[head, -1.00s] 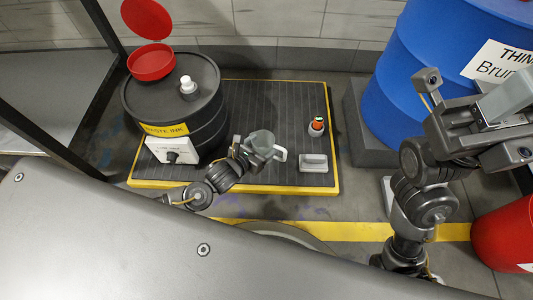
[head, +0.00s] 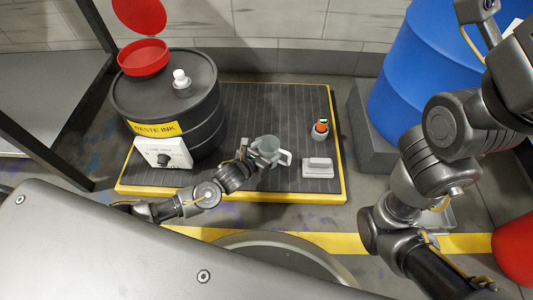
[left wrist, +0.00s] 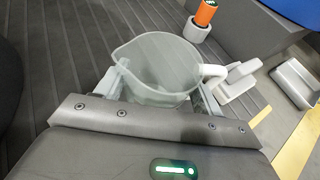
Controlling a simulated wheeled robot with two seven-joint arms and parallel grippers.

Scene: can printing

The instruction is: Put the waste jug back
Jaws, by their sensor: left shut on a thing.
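The waste jug (head: 267,150) is a translucent grey pitcher with a pale handle on its right, near the front of the ribbed dark platform. It also shows in the left wrist view (left wrist: 155,62), open at the top, with its spout to the left. My left gripper (head: 250,157) is shut on the jug, one finger on each side of it in the left wrist view. I cannot tell whether the jug's base touches the platform. My right arm is raised at the right; its fingers are outside the frame.
A black waste ink drum (head: 208,112) with a red funnel (head: 145,57) stands left on the yellow-edged platform (head: 240,110). A grey block (head: 318,167) and an orange-topped bottle in a holder (head: 320,128) are right of the jug. A blue drum (head: 410,90) stands farther right.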

